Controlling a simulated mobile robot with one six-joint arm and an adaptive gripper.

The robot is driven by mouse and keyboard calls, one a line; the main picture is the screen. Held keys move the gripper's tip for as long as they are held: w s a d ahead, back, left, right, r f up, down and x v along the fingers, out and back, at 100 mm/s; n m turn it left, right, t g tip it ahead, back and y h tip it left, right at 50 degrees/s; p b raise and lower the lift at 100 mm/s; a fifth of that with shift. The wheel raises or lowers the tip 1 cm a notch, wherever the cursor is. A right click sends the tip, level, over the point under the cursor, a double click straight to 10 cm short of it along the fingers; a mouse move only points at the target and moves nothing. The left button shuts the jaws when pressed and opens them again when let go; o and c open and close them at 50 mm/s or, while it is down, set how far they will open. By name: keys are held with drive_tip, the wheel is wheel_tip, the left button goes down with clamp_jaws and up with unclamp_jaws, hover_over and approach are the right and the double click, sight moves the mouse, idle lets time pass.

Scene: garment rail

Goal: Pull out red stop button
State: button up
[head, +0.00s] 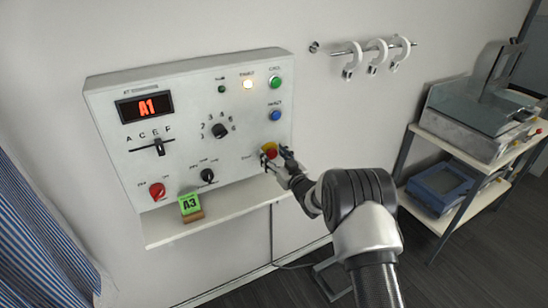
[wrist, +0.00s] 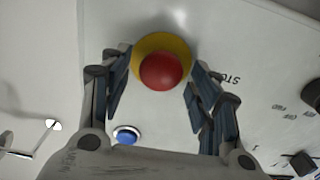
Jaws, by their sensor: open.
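The red stop button (wrist: 165,71) is a round red mushroom head on a yellow collar (wrist: 163,42), seen in the upper middle of the wrist view. In the head view the red button (head: 270,152) sits at the lower right of the white control panel (head: 185,165). My gripper (wrist: 153,88) is open, with one finger on each side of the button. It also shows at the button in the head view (head: 276,160). The fingers look apart from the red head; how deep they reach is hard to tell.
A blue button (head: 275,115) and a green button (head: 274,82) sit above on the panel. Below is a narrow shelf (head: 160,231) with a green A3 card (head: 189,204). A metal rail (head: 345,51) with white hooks is at upper right. A cart (head: 425,190) stands at right.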

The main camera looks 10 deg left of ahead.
drive_tip(key=shift+c, duration=0.3)
clamp_jaws()
idle(0.5)
